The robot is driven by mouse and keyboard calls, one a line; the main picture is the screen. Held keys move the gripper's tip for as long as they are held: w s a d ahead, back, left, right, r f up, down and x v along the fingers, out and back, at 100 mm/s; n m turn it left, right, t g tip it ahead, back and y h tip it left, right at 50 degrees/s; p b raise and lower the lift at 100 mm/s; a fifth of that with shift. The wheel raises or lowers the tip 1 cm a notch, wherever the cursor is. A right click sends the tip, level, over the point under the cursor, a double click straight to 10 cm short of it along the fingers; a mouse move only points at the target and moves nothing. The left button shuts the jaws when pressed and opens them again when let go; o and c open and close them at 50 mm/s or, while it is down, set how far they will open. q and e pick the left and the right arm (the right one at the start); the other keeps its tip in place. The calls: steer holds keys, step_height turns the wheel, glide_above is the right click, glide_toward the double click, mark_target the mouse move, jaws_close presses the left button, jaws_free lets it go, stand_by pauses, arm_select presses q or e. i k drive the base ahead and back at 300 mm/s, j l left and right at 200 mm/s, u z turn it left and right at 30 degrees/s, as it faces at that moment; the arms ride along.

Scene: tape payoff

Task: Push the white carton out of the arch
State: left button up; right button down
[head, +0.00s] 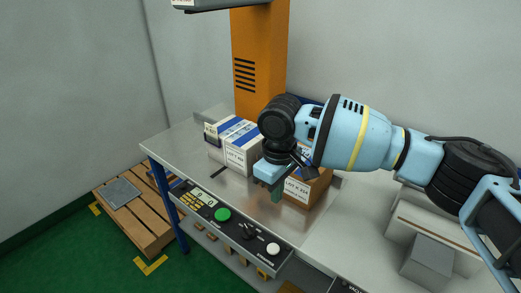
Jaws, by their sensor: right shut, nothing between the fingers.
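A white carton (243,157) with a blue strip along its top and a printed label stands on the steel work surface. A second white, blue-striped box shape (222,129) sits directly behind and left of it; I cannot tell whether they touch. An orange upright (258,60) rises behind them, and a dark overhead part (220,4) shows at the top edge; the rest of the arch is hidden or out of frame. My right gripper (275,194) points down, shut and empty, to the right of and in front of the white carton. My left gripper is not in view.
A brown carton (310,190) with a lot label stands behind and right of my right gripper. A control panel (228,217) with a green button runs along the table's front edge. A wooden pallet (135,207) is on the floor at left.

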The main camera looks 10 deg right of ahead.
mark_target(238, 147)
steer(key=i, duration=0.9)
